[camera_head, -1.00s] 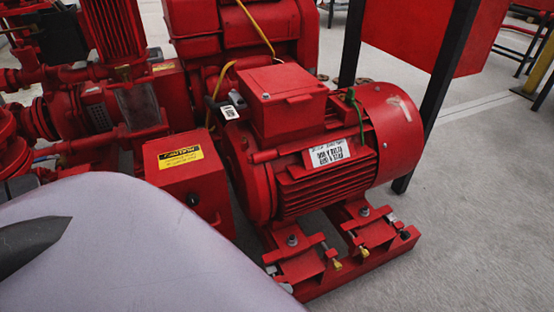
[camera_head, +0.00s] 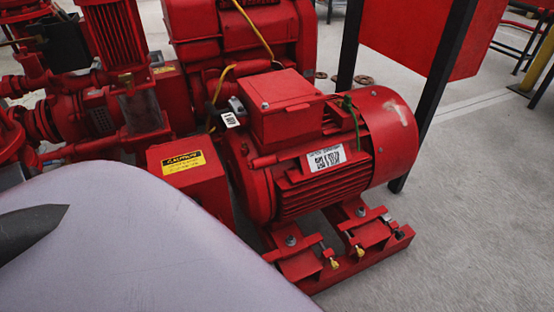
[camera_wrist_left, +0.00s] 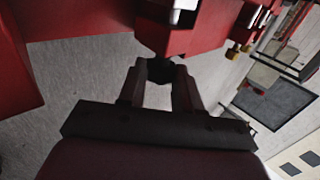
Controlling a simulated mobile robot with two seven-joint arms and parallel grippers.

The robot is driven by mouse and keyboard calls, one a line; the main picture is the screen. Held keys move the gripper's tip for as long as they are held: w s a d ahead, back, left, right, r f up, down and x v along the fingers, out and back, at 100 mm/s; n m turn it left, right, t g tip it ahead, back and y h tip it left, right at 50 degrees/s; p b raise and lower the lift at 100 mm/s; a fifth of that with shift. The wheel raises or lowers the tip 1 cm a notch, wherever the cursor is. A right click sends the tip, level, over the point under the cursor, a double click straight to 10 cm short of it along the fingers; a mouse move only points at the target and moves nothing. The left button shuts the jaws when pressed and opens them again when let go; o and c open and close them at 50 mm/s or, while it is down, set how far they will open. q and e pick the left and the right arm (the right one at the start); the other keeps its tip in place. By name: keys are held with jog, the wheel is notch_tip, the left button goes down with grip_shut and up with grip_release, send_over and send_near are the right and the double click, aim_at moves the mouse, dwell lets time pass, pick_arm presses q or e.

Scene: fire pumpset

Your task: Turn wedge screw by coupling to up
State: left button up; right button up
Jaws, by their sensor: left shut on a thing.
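In the left wrist view my left gripper (camera_wrist_left: 160,72) has its two dark fingers closed around a small dark round piece (camera_wrist_left: 160,68). This piece sits just under the edge of a red block (camera_wrist_left: 165,38); the fingers hide its sides, and I cannot tell if it is the wedge screw or its coupling. In the head view the red motor (camera_head: 320,150) stands on red feet with small screws (camera_head: 333,262) with yellowish ends. The left gripper does not show in the head view. My right gripper is in neither view.
A red box with a yellow caution label (camera_head: 183,161) stands left of the motor. A black post (camera_head: 438,85) with a red panel stands behind it. Red pump parts (camera_head: 70,120) fill the upper left. The grey floor (camera_head: 470,220) at the right is clear.

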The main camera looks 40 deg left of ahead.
pick_arm(q)
jog(key=shift+d, duration=0.1)
jog(key=o, duration=1)
jog(key=shift+o, duration=0.2)
jog(key=p+v, duration=0.3)
jog(key=v, duration=0.4)
jog(key=shift+p, duration=0.35)
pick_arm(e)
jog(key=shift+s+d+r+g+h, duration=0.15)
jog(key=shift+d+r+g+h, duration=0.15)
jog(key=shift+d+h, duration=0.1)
pick_arm(q)
jog(key=shift+r, duration=0.1)
